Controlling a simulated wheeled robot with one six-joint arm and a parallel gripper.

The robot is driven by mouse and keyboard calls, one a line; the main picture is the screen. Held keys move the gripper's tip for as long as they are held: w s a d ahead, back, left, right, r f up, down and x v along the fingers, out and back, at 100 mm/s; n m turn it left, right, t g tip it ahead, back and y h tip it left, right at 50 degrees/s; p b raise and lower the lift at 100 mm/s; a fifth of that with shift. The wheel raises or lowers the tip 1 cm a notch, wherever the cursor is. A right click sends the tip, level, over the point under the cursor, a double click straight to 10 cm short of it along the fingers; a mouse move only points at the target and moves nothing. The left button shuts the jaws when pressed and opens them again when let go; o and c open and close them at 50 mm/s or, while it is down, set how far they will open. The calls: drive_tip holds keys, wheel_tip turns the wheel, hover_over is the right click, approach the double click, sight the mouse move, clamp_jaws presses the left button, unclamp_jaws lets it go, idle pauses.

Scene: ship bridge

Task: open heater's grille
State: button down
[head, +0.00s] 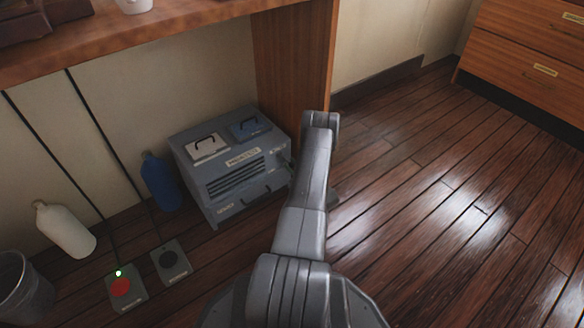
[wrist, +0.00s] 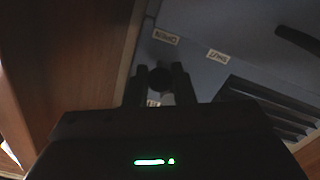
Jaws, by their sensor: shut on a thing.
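The heater (head: 205,187) is a grey-blue box on the floor under the desk, with a name label and a dark slotted grille (head: 236,176) on its front. The grille (wrist: 270,112) also shows at the right of the wrist view. My gripper (wrist: 159,72) is shut on a small dark round knob (wrist: 160,80) on the heater's front. Labels reading OPEN (wrist: 165,37) and SHUT (wrist: 217,56) are on the panel near it. In the head view my arm hides the gripper and the knob at the heater's right edge.
A wooden desk panel (head: 292,60) stands close behind the heater's right side. A blue bottle (head: 161,182), a white bottle (head: 66,229) and two floor switch boxes, one with a red button (head: 121,288), are at left. The plank floor at right is clear up to the drawers (head: 525,60).

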drive_tip(key=c, duration=1.2)
unclamp_jaws()
drive_tip(key=shift+c, duration=0.2)
drive_tip(key=p+v, duration=0.4)
drive_tip(key=v, duration=0.9)
drive_tip(key=shift+s+d, duration=0.3)
drive_tip(key=b+x, duration=0.4)
drive_tip(key=x, duration=0.9)
drive_tip(key=shift+w+a, duration=0.35)
drive_tip(key=shift+m+p, duration=0.45)
drive_tip(key=shift+m, duration=0.05)
drive_tip(key=shift+f, duration=0.1)
